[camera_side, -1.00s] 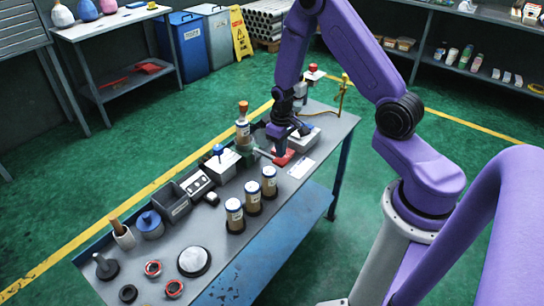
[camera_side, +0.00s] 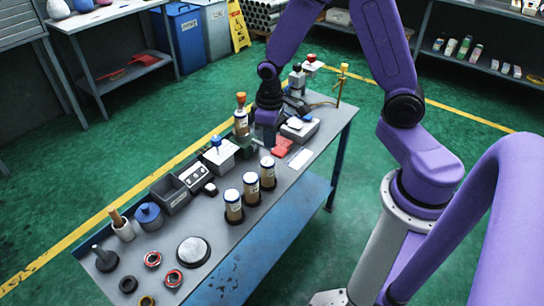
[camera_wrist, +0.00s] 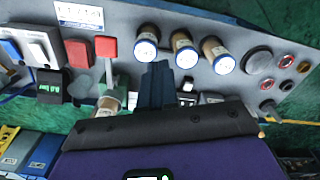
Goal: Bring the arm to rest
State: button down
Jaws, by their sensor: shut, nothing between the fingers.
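My gripper (camera_side: 267,142) is over the workbench (camera_side: 219,258), just left of a red pad (camera_side: 283,146). Its closed fingers show in the wrist view (camera_wrist: 156,72) with nothing between them. The gripper is beside the film tower (camera_side: 241,122), a brown labelled cylinder with an orange cap. Gripper and tower overlap in the side view, so I cannot tell if they touch. Three brown canisters with pale, blue-rimmed tops (camera_side: 251,189) stand upright in a row nearer the front edge; they also show in the wrist view (camera_wrist: 184,50).
A white-topped box (camera_side: 219,156), a dark bin (camera_side: 170,193) and a switch box (camera_side: 194,177) line the back edge. A grey device (camera_side: 300,130) stands right of the gripper. A pale disc (camera_side: 193,251) and several rings lie at the near left end.

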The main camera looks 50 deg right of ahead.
jog(key=s+a+r+n, duration=0.2)
jog(key=s+r+n, duration=0.2)
jog(key=s, duration=0.7)
jog(key=s+a+r+n, duration=0.3)
jog(key=s+r, duration=0.5)
jog(key=s, duration=0.3)
jog(key=shift+r+n, duration=0.25)
jog(key=shift+n, duration=0.45)
jog(key=c, duration=1.8)
grip_release()
